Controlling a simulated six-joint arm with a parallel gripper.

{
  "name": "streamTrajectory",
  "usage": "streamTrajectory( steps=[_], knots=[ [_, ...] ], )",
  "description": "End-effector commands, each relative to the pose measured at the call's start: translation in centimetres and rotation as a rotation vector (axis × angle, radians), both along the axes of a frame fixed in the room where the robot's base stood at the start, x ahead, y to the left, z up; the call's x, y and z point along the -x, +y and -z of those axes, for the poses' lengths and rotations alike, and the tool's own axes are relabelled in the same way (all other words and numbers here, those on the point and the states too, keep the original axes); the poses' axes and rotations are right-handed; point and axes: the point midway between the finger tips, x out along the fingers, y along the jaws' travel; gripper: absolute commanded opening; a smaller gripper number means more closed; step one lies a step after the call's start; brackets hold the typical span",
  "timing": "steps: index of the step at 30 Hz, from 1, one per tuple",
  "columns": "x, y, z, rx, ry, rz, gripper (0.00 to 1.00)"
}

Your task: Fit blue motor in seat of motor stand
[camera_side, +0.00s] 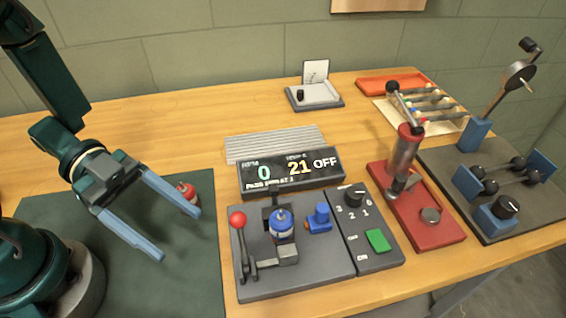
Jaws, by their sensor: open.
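The blue motor (282,229) stands upright at the motor stand (287,256), on the grey base plate (305,281). I cannot tell from this view how deep it sits in the seat, which it hides. A red-knobbed lever (238,220) is at the left of the stand, and a blue block (319,219) is at its right. My gripper (180,236) is open and empty over the dark green mat, left of the stand and apart from the blue motor.
A red motor (187,192) is on the mat (190,275), partly behind my gripper's far finger. A display (291,172) reads 0, 21 and OFF. A control box (366,229) with dial and green button adjoins the stand. A red press (407,165) and grey test rig (495,205) stand right.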

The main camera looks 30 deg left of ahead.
Motion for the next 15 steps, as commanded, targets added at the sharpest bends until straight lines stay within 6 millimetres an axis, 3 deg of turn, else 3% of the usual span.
streamTrajectory(
  steps=[15],
  knots=[
    [0.0,0.0,-6.0,-0.002,-0.008,0.001,0.79]
  ],
)
